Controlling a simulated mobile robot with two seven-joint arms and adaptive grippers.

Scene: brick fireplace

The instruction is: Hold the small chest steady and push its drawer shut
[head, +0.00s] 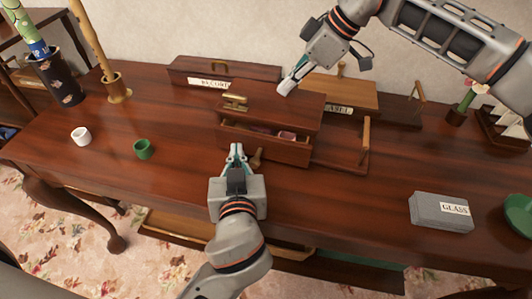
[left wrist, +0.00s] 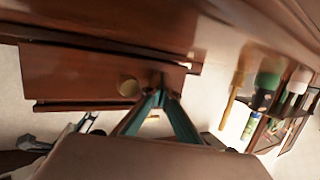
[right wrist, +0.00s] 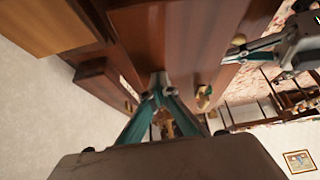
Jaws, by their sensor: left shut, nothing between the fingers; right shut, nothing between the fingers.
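The small dark-wood chest (head: 270,108) stands mid-table, with a brass handle on its lid. Its drawer (head: 285,153) is partly out toward the front, with small items showing inside and a round knob (head: 256,158). My left gripper (head: 237,151) is shut and empty in front of the drawer, left of the knob. In the left wrist view its tips are close to the drawer front (left wrist: 85,75), beside the knob; contact is unclear. My right gripper (head: 286,90) is shut and empty at the back of the lid. The right wrist view shows its tips at the lid (right wrist: 170,40); contact is unclear.
A labelled wooden box (head: 240,72) and a lighter box (head: 350,92) stand behind the chest. A wooden tray with a handle (head: 366,132) is at its right. A white cup (head: 81,136), green cup (head: 144,149) and grey stack (head: 438,210) stand apart. Front table space is clear.

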